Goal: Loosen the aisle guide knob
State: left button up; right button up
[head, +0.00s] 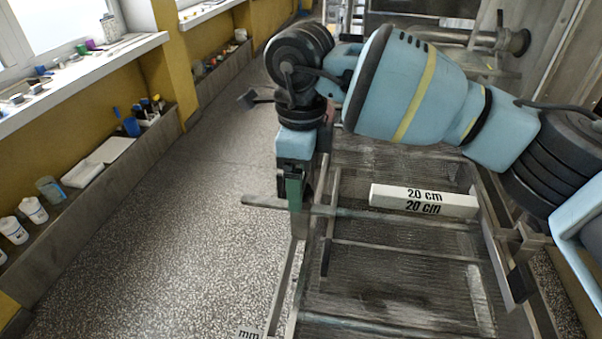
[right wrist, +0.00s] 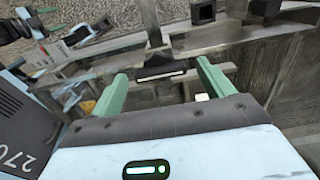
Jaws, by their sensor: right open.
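My right arm comes in from the right in the head view, and its gripper (head: 294,196) points down at the aisle-side rail of the mesh frame. In the right wrist view the two green fingers of this gripper (right wrist: 161,72) stand wide apart, with nothing held between them. A metal bracket with a dark slot or bar (right wrist: 163,73) shows between and beyond the fingertips. I cannot pick out the aisle guide knob for certain; the gripper covers part of the rail in the head view. My left gripper is in neither view.
A metal rod (head: 262,202) sticks out over the aisle beside the gripper. The speckled aisle floor (head: 170,240) is clear. A ledge with cups and trays (head: 88,170) runs along the left wall.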

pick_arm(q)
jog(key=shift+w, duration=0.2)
pick_arm(e)
jog(key=shift+f, duration=0.1)
jog(key=shift+c, duration=0.9)
jog(key=c, duration=0.8)
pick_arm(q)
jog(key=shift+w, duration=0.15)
